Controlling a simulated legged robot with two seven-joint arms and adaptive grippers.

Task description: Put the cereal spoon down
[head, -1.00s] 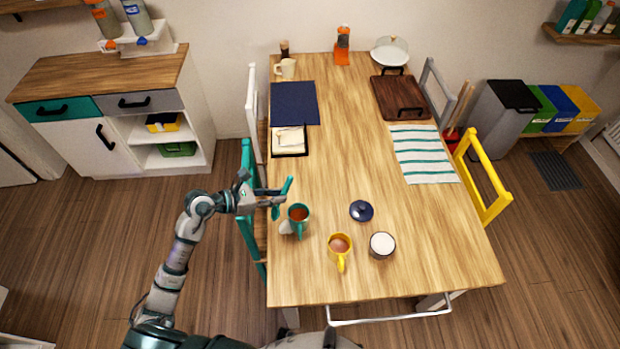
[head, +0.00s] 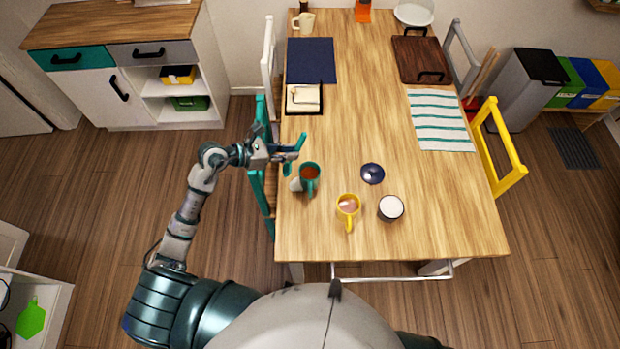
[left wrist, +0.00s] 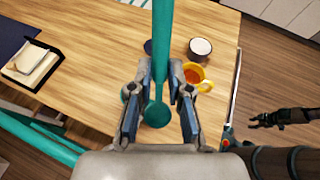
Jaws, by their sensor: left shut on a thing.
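The teal cereal spoon (head: 301,143) is in my left gripper (head: 290,153), above the left edge of the wooden table. In the left wrist view the spoon (left wrist: 162,45) runs between the two fingers of my left gripper (left wrist: 158,100), with its round bowl end low in the picture. The spoon is near a teal mug (head: 311,188) of reddish-brown drink; I cannot tell the height between them. My right gripper (left wrist: 266,119) shows dark at the right of the left wrist view, away from the table; its jaw state is unclear. The head view does not show it.
A black tray (head: 306,111) lies farther back. The table's middle is clear.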

